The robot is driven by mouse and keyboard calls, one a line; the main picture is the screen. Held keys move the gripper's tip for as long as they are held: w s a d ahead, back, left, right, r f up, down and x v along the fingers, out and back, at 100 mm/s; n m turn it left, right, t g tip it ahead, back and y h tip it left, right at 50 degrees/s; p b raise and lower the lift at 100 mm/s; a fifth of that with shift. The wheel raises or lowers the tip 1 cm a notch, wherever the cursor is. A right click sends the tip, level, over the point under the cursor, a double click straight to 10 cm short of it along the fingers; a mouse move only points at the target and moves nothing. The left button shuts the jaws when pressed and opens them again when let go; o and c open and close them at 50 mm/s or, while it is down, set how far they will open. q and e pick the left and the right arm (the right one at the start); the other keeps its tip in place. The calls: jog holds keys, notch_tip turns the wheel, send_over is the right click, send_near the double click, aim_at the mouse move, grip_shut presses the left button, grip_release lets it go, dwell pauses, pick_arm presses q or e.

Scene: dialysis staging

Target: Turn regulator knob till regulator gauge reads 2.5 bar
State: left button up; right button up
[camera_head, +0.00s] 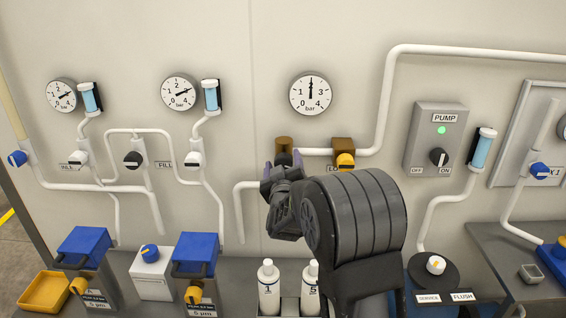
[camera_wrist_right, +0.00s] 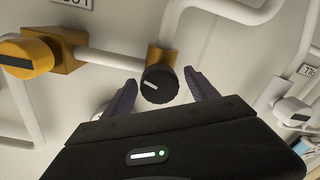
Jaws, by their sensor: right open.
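The regulator gauge (camera_head: 311,93) is a round white dial on the wall. Its needle points straight up, at about 2 on the 0 to 4 bar scale. Below it, the brass regulator body (camera_head: 284,143) sits on a white pipe. The black regulator knob (camera_wrist_right: 160,84) with a white mark shows clearly in the right wrist view; my gripper mostly hides it in the head view. My right gripper (camera_head: 282,165) is open, with its fingertips (camera_wrist_right: 160,78) on either side of the knob and small visible gaps. My left gripper is not in view.
A brass valve with an orange knob (camera_head: 345,161) is close on the right, on the same pipe. The pump panel (camera_head: 435,140) with a green light is farther right. White bottles (camera_head: 268,287) stand below my right arm. Two smaller gauges (camera_head: 180,92) are at left.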

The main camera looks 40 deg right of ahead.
jog(key=shift+c, duration=0.6)
jog(key=c, duration=1.2)
jog(key=shift+c, duration=0.2)
jog(key=m+b, duration=0.2)
jog(key=b, duration=0.1)
jog(key=shift+f+m+b, duration=0.2)
jog(key=shift+m+b, duration=0.15)
jog(key=shift+m, duration=0.05)
jog(key=m+b, duration=0.4)
jog(key=b, duration=0.1)
jog(key=shift+s, duration=0.1)
jog(key=m+b, duration=0.2)
jog(key=shift+m+b, duration=0.3)
jog(key=shift+r+m+b, duration=0.15)
jog(key=shift+m+b, duration=0.45)
jog(key=shift+m, duration=0.1)
